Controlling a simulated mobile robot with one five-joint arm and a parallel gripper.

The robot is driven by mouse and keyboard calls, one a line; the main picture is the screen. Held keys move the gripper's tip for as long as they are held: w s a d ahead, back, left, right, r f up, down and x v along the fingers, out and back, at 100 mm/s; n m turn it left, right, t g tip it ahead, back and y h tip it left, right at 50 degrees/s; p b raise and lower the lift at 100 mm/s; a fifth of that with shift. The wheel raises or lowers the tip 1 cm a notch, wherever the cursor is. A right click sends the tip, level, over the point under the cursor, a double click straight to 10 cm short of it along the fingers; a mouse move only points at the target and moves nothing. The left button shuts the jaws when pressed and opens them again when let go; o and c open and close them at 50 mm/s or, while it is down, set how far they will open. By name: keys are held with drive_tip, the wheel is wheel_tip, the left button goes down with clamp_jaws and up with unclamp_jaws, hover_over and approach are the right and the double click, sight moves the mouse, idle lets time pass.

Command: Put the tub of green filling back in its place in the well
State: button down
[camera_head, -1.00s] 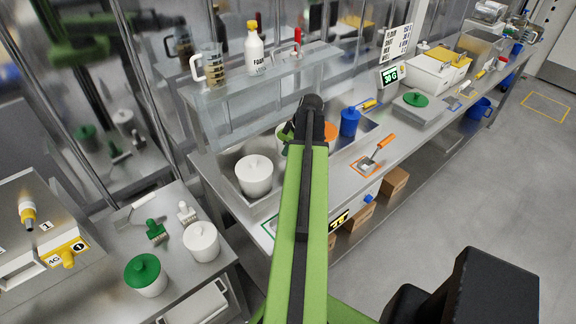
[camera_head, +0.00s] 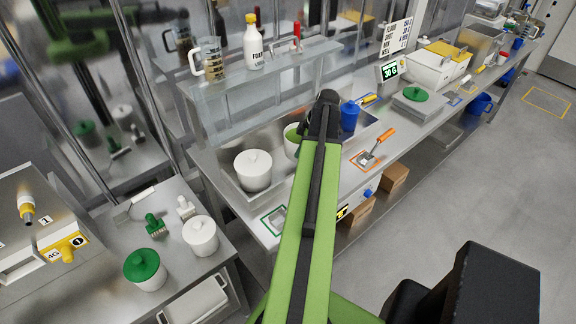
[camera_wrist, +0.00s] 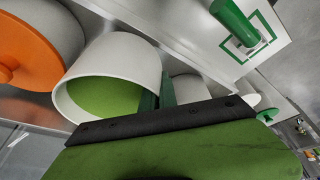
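The tub of green filling (camera_head: 290,141) is a white open tub with green inside, partly hidden behind my gripper (camera_head: 325,103) in the head view. In the wrist view the tub (camera_wrist: 115,75) is close up, its open mouth facing the camera and its rim near the black bar of my gripper. A dark green piece is beside the tub's right wall; I cannot tell whether it grips the tub. The fingertips are not clearly visible. The well (camera_head: 236,192) is the steel recess in the counter. The tub appears in or just above it; its base is hidden.
An orange-lidded tub (camera_wrist: 35,50) is close beside the green filling. An orange-handled scoop (camera_head: 373,150) lies in front. A glass-fronted shelf (camera_head: 260,85) stands behind.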

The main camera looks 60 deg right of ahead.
sight(289, 157)
drive_tip(key=w+f, duration=0.1)
drive_tip(key=w+f+b, duration=0.1)
drive_tip(key=w, duration=0.1)
drive_tip(key=w+f, duration=0.1)
drive_tip(key=shift+w+a+b, duration=0.15)
drive_tip(key=shift+w+b, duration=0.1)
drive_tip(key=shift+b, duration=0.15)
drive_tip(key=shift+w, duration=0.2)
wheel_tip(289, 157, down, 4)
drive_tip(key=b, duration=0.4)
drive_tip(key=shift+f, duration=0.15)
drive_tip(key=shift+r, duration=0.2)
drive_tip(key=shift+f, duration=0.2)
drive_tip(key=c, duration=1.7)
unclamp_jaws()
drive_tip(key=shift+r, duration=0.1)
